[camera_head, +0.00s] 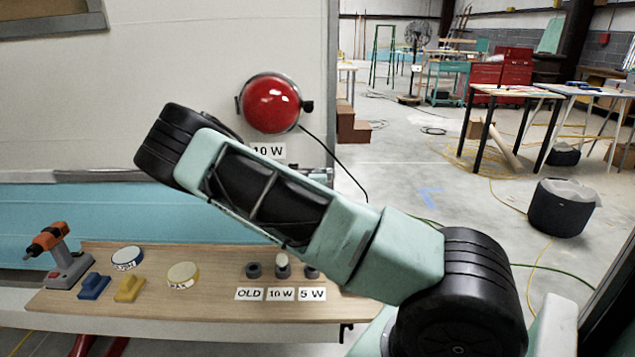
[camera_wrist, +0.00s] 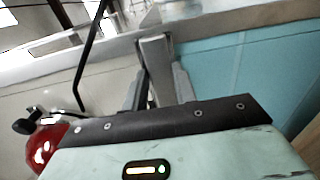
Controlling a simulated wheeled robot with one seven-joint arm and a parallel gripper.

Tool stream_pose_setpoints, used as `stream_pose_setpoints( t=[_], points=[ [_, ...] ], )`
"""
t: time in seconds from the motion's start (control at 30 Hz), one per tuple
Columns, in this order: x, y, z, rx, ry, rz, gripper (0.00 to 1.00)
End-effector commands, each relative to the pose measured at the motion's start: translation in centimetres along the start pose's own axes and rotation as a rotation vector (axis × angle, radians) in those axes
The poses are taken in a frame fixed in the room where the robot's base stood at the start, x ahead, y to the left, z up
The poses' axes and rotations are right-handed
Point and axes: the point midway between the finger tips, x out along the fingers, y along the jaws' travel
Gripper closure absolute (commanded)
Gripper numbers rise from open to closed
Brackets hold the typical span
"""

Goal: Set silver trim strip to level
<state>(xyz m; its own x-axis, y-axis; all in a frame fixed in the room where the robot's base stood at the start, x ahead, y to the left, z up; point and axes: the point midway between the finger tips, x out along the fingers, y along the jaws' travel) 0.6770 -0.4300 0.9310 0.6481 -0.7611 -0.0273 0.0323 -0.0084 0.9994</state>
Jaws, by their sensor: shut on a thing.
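The silver trim strip (camera_wrist: 158,66) shows in the wrist view as a pale grey piece between the two fingers of my gripper (camera_wrist: 160,88), which is shut on it. It lies at the seam between the white panel and the blue panel (camera_wrist: 235,60). In the head view a grey length of trim (camera_head: 100,175) runs along the same seam, and my arm covers the middle of it. My gripper is hidden behind my arm there. I cannot tell exactly how far the strip tilts.
A wooden shelf (camera_head: 215,297) below carries an orange drill (camera_head: 52,250), sanding blocks, tins and small bulb sockets. Open concrete floor lies to the right.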

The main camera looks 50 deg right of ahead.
Motion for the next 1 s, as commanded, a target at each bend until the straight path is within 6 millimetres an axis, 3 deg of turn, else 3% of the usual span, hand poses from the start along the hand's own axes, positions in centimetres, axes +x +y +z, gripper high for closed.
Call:
stream_pose_setpoints(
  t=[0.03, 0.2, 0.23, 0.3, 0.83, 1.0],
  points=[
    [0.2, 1.4, -0.1, 0.004, 0.005, 0.036, 1.0],
    [0.3, 1.6, -0.1, 0.008, 0.003, 0.041, 1.0],
    [0.3, 1.6, -0.1, 0.009, 0.003, 0.041, 0.7],
    [0.3, 1.7, -0.1, 0.009, 0.003, 0.041, 0.51],
    [0.2, 1.2, -0.1, 0.006, 0.003, 0.032, 0.51],
    [-1.4, 0.9, -0.2, 0.005, 0.004, 0.029, 0.51]
  ],
)
